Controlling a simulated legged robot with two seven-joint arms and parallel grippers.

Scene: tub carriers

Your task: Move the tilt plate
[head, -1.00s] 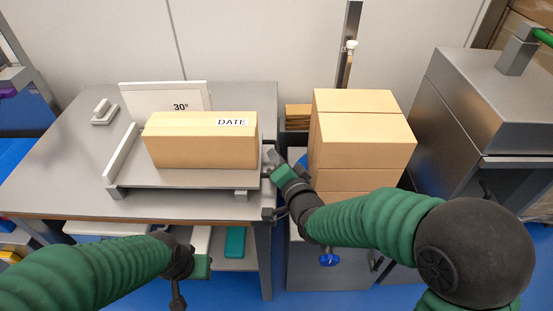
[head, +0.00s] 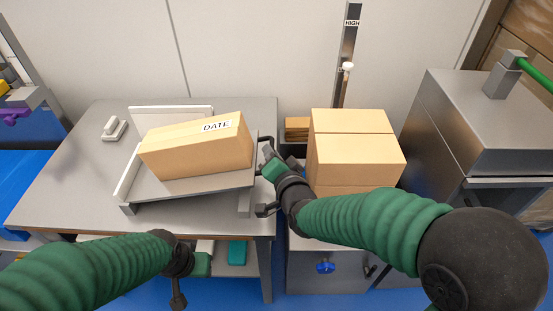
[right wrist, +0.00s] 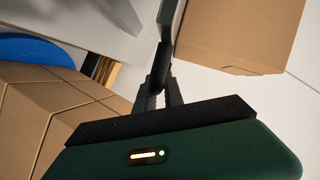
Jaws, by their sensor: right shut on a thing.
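The tilt plate (head: 190,190) is a grey metal plate on the table at left. Its right side is raised, so it slopes down to the left, where it has a white side rail (head: 128,175). A brown box (head: 200,158) with a DATE label lies on it, tilted with it. My right gripper (head: 266,160) is at the plate's raised right edge, shut on a dark handle there. In the right wrist view the fingers (right wrist: 160,85) close around this dark handle. My left gripper (head: 188,268) hangs in front of the table, its jaws unclear.
A stack of brown boxes (head: 355,155) stands close right of my right gripper. Behind it is a post (head: 345,50) with a HIGH label and white knob. A grey machine (head: 490,130) stands at right. A white handled block (head: 113,128) lies on the table (head: 70,190), whose left part is clear.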

